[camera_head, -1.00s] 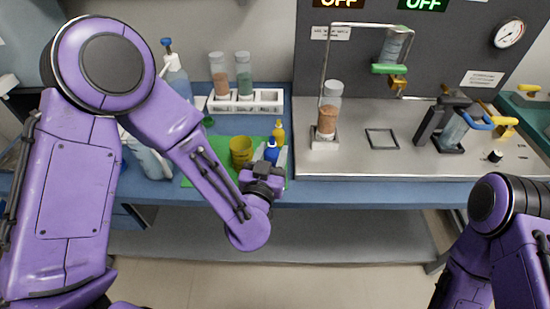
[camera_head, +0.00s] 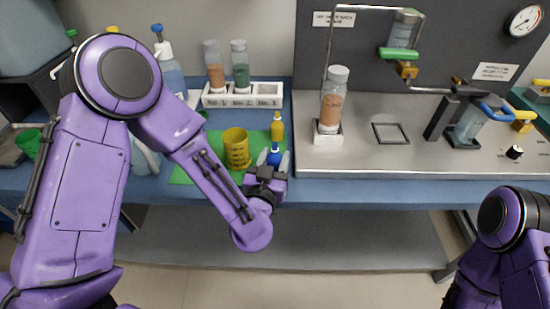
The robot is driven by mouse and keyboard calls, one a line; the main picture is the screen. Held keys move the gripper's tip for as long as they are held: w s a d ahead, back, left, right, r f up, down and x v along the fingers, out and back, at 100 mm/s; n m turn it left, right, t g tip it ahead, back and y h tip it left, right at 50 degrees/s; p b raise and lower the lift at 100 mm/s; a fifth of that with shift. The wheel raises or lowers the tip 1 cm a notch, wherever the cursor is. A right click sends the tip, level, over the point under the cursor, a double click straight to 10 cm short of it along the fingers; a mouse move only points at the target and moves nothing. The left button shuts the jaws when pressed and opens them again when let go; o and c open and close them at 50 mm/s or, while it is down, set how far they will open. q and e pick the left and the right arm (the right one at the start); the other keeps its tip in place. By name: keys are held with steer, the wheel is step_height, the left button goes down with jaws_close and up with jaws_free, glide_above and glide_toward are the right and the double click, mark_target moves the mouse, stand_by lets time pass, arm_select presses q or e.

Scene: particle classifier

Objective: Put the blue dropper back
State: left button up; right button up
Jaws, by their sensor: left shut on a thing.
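The blue dropper (camera_head: 274,155) is held upright in my left gripper (camera_head: 276,163), between its two light-coloured fingers. The gripper is at the front right part of the green mat (camera_head: 185,176), and its body hides the lower part of the dropper. I cannot tell whether the dropper touches the mat. A yellow dropper (camera_head: 277,127) stands on the mat just behind the blue one, apart from it. My right arm shows at the lower right, but its gripper is out of view.
A yellow cup (camera_head: 237,149) stands on the mat left of the gripper. A white rack (camera_head: 243,101) with two jars is behind. To the right, a jar with orange grains (camera_head: 332,100) stands on the metal apparatus (camera_head: 360,164). The table's front edge is close to the gripper.

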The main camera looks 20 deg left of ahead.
arm_select(q)
steer(key=shift+f, duration=0.1)
steer(key=shift+f, duration=0.1)
steer(key=o, duration=1.1)
